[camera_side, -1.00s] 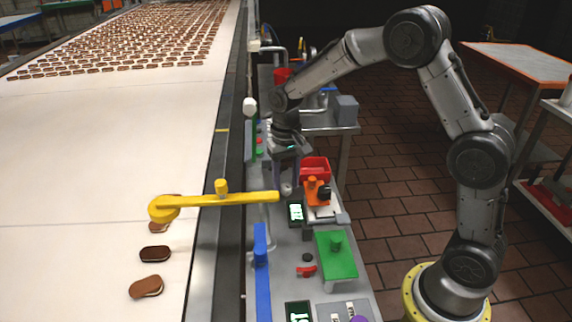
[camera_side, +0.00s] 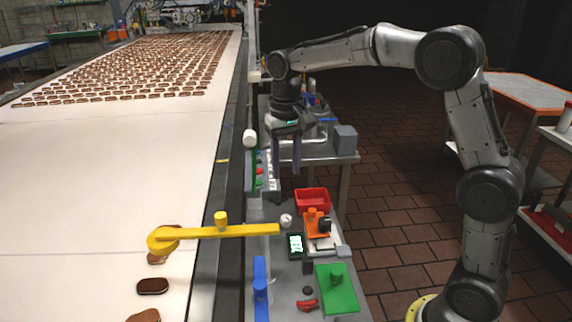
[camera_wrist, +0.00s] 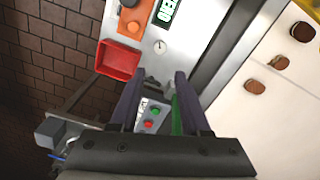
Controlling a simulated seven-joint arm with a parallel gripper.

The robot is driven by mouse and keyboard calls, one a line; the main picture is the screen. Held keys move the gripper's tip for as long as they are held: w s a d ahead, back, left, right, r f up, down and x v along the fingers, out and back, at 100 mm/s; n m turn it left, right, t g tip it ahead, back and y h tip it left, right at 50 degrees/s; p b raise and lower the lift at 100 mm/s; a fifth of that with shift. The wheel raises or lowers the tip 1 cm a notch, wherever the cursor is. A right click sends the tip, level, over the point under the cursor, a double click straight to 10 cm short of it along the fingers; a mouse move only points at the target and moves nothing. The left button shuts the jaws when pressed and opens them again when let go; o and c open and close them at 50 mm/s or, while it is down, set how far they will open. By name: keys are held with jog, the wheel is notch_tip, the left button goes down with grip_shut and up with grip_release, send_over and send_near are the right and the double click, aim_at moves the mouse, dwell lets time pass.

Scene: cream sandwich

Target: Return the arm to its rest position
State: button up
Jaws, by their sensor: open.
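My gripper (camera_side: 287,168) hangs pointing down above the far part of the narrow work table, behind the red bin. Its two dark fingers are apart with nothing between them. In the wrist view the fingers (camera_wrist: 157,90) also stand apart and empty, over a panel with red and green buttons (camera_wrist: 152,118). My arm reaches from its yellow base at lower right, up and over to the left.
A red bin (camera_side: 325,199), an orange fixture (camera_side: 312,219), a lit display (camera_side: 295,245) and a green block (camera_side: 339,292) occupy the table. A yellow bar (camera_side: 225,231) spans the conveyor edge. Sandwiches (camera_side: 153,286) lie on the white conveyor (camera_side: 80,200).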

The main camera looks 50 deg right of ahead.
jog(key=s+a+r+t, duration=0.1)
jog(key=s+r+t, duration=0.2)
jog(key=s+r, duration=0.75)
jog(key=s+f+n+t, duration=0.1)
jog(key=s+f, duration=0.3)
jog(key=s, duration=0.4)
jog(key=s+a+f+n+t, duration=0.1)
jog(key=s+f+n, duration=0.3)
jog(key=s, duration=0.3)
jog(key=shift+s+f+t, duration=0.3)
jog(key=shift+s+f, duration=0.05)
jog(key=shift+f, duration=0.4)
dwell(2.9)
